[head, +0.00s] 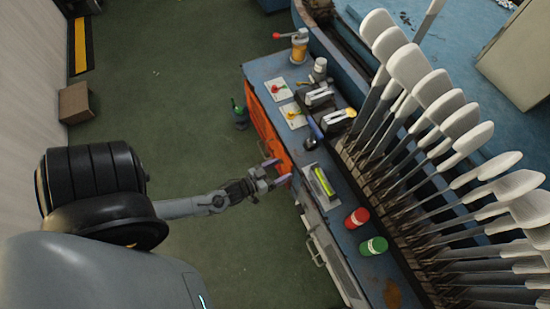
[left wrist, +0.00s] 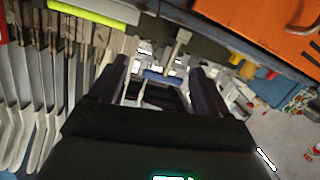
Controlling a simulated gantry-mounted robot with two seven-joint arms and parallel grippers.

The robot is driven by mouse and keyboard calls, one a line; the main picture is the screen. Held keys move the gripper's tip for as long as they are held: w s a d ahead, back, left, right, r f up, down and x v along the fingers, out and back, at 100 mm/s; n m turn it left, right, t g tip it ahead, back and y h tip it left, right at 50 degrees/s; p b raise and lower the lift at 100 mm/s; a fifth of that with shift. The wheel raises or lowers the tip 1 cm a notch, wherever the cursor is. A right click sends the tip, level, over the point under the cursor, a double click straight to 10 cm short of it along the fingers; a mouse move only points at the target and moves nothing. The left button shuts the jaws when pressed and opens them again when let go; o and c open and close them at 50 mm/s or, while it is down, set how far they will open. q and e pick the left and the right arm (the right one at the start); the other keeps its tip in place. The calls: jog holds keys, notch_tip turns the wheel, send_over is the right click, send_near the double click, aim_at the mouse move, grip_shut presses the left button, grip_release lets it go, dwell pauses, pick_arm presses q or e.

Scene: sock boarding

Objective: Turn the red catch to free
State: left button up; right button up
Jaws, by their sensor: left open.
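My left gripper (head: 278,172) is open and empty, beside the bench's front edge. It is well nearer than the catch and apart from it. Its two open fingers also show in the left wrist view (left wrist: 163,82). My right gripper is not in view.
A yellow catch (head: 294,114) on a second white plate lies close by. A red-handled orange device (head: 299,46) stands beyond. Red (head: 357,218) and green (head: 374,246) cans stand nearer. White boards (head: 420,75) rise along the right.

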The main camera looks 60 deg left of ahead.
pick_arm(q)
jog(key=s+a+f+m+t+h+b, duration=0.1)
jog(key=s+a+f+m+b, duration=0.1)
jog(key=s+a+f+b, duration=0.5)
jog(key=s+a+f+m+t+h+b, duration=0.1)
jog(key=a+f+b, duration=0.3)
jog(key=f, duration=0.6)
jog(key=w+d+b, duration=0.1)
jog(key=w+b, duration=0.3)
jog(key=w, duration=0.7)
jog(key=shift+f+m, duration=0.15)
jog(key=shift+m, duration=0.15)
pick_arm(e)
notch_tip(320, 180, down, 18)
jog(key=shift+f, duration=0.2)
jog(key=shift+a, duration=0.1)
pick_arm(q)
jog(key=c, duration=1)
jog(key=shift+c, duration=0.2)
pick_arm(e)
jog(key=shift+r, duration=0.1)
